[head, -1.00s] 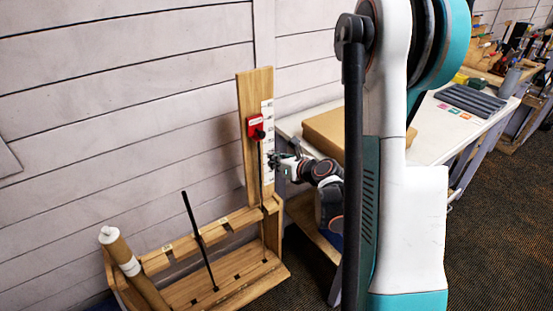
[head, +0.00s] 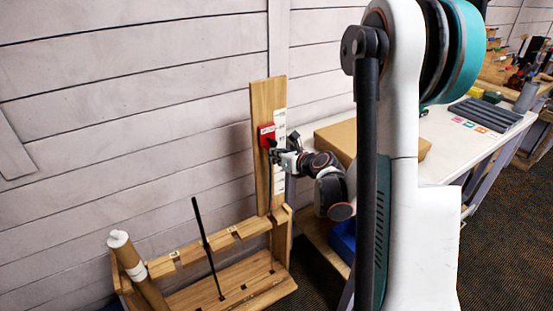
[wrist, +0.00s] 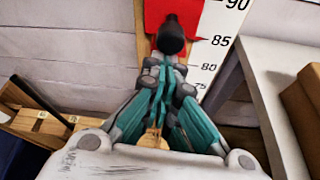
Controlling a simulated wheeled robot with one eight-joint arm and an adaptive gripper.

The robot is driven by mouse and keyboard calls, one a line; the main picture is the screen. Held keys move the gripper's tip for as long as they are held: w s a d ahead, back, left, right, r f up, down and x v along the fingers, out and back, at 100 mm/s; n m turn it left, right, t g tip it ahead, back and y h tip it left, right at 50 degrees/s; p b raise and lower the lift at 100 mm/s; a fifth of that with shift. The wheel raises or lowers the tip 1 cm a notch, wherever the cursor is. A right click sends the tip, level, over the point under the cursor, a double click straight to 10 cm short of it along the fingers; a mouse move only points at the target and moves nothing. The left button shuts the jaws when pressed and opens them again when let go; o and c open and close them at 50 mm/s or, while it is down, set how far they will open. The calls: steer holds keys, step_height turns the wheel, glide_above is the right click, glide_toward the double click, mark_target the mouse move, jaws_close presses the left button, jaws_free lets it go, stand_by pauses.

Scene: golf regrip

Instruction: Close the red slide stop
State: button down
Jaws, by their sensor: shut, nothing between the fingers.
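The red slide stop (head: 267,131) sits on the upright wooden board (head: 264,95), beside a white scale strip. In the wrist view the red stop (wrist: 154,14) shows at the top, with its round black knob (wrist: 171,36) in front. My gripper (head: 276,157) is at the board, just below the stop. In the wrist view my gripper (wrist: 165,64) is shut and empty, its tips right below the knob. I cannot tell whether they touch it. In the head view the gripper hides the knob.
The scale (wrist: 215,45) reads upward to 90. A wooden rack (head: 230,287) at the board's foot holds a dark rod (head: 207,245) and a tan tube (head: 140,268). To the right is a white table (head: 440,165) with a cardboard box (head: 340,140).

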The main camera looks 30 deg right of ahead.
steer(key=shift+r, duration=0.1)
step_height(320, 180, up, 12)
steer(key=p, duration=0.7)
steer(key=shift+f, duration=0.2)
steer(key=shift+w, duration=0.1)
step_height(320, 180, down, 4)
steer(key=b, duration=0.4)
steer(key=a+p+v, duration=0.1)
steer(key=p+v, duration=0.2)
steer(key=v, duration=0.7)
steer(key=shift+s, duration=0.3)
